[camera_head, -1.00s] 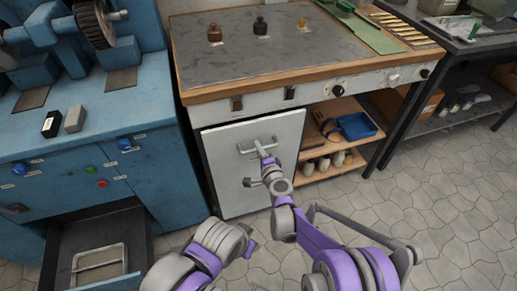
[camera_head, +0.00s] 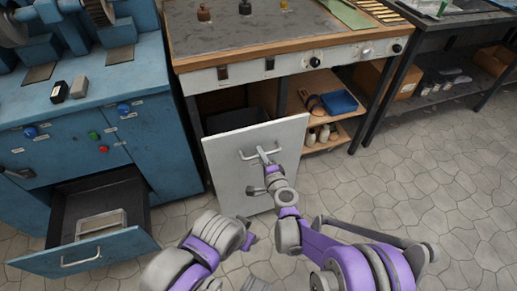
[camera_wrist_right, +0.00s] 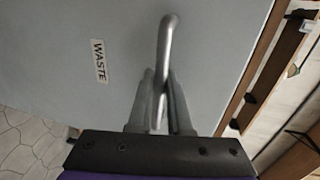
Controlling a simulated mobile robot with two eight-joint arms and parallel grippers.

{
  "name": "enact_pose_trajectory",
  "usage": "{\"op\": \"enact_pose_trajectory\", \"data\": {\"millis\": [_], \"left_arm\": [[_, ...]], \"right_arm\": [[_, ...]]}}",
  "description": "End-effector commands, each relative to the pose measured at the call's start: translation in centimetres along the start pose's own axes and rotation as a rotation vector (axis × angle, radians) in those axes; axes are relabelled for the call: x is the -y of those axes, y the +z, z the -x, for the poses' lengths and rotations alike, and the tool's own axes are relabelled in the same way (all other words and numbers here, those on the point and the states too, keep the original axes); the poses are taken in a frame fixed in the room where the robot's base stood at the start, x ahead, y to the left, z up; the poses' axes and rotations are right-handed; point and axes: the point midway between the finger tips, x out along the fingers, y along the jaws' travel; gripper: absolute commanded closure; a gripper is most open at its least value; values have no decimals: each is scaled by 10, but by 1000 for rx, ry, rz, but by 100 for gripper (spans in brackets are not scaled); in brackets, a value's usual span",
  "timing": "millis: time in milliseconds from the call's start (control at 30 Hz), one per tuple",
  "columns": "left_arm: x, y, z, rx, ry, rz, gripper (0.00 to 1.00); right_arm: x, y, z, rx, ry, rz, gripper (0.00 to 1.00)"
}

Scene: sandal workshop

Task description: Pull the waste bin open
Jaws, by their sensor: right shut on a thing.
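The waste bin front (camera_head: 235,165) is a light grey panel under the workbench, pulled out from the cabinet, with a dark opening showing behind its top edge. In the right wrist view the same panel (camera_wrist_right: 60,50) carries a "WASTE" label (camera_wrist_right: 99,61). Its metal bar handle (camera_head: 262,152) also shows in the right wrist view (camera_wrist_right: 168,40). My right gripper (camera_head: 266,160) is shut on the handle, with a finger on each side of the bar in the wrist view (camera_wrist_right: 160,100). My left arm shows at the bottom, but its fingertips cannot be made out.
A blue cabinet (camera_head: 90,130) stands at left with its lower drawer (camera_head: 85,257) open. The workbench (camera_head: 300,60) is above the bin, with open shelves (camera_head: 335,125) to its right. Stone floor (camera_head: 400,190) is free at right.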

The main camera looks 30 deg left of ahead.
Motion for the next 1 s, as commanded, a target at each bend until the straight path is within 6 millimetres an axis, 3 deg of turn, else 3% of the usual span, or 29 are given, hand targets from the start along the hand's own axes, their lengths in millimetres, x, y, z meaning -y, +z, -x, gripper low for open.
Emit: {"op": "enact_pose_trajectory", "data": {"millis": [300,500,1000], "left_arm": [[0,0,-2,1,0,0,50],[0,1,-4,1,0,0,50],[0,1,-5,2,0,0,50]], "right_arm": [[-14,-1,67,-2,0,-2,100],[-19,-1,95,-3,0,-1,100],[-22,0,106,-2,0,-1,100]]}}
